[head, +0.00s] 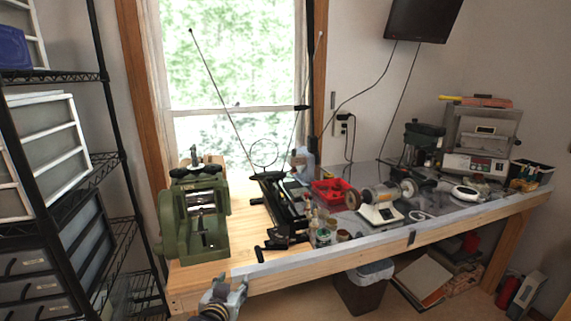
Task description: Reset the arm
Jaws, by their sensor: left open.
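My left gripper (229,289) shows at the bottom of the head view, in front of the workbench's near edge and below the green machine. Its fingers are apart and I see nothing between them. My right gripper is not in the picture. The wooden workbench (300,276) runs from the left middle to the right under the window.
A green machine (195,220) stands on the bench's left end. A black device with antennas (280,205), a red bin (330,192) and a bench grinder (380,208) are further right. A black wire shelf (110,165) stands left. A trash bin (363,292) is under the bench.

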